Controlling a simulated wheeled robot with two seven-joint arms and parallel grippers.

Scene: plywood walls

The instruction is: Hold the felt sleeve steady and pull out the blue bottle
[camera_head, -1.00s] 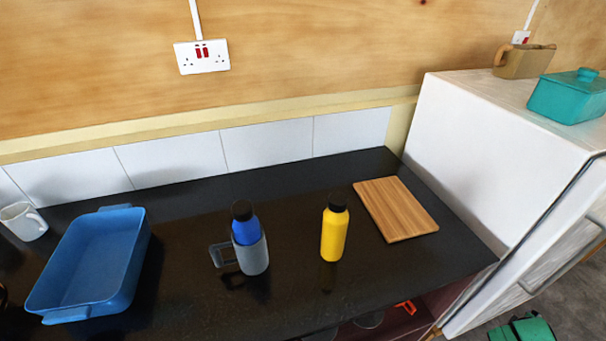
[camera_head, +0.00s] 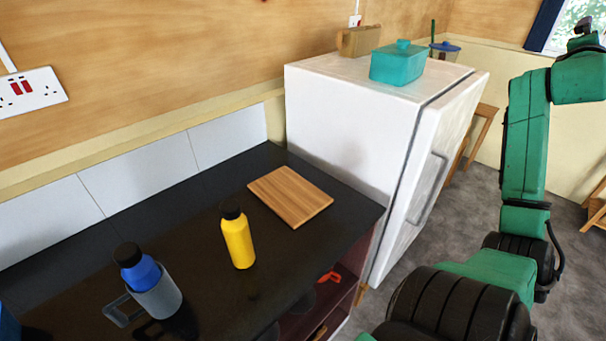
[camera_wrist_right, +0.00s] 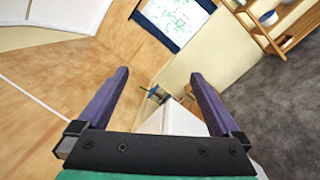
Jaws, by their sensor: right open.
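The blue bottle (camera_head: 138,270) with a black cap stands on the dark worktop at the lower left of the head view. Its lower part is hidden inside the grey felt sleeve (camera_head: 163,298), which has a handle-like loop on its left side. No gripper touches either of them. My right gripper (camera_wrist_right: 160,73) is open and empty in the right wrist view, its two purple fingers wide apart. It points toward the wall and window, away from the bottle. My left gripper is not in view.
A yellow bottle (camera_head: 238,242) stands right of the sleeve, with a wooden board (camera_head: 291,196) behind it. A white fridge (camera_head: 345,130) closes the worktop's right end, bearing a teal box (camera_head: 397,66) and a brown container (camera_head: 359,42). A blue tray's edge (camera_head: 8,325) shows at far left.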

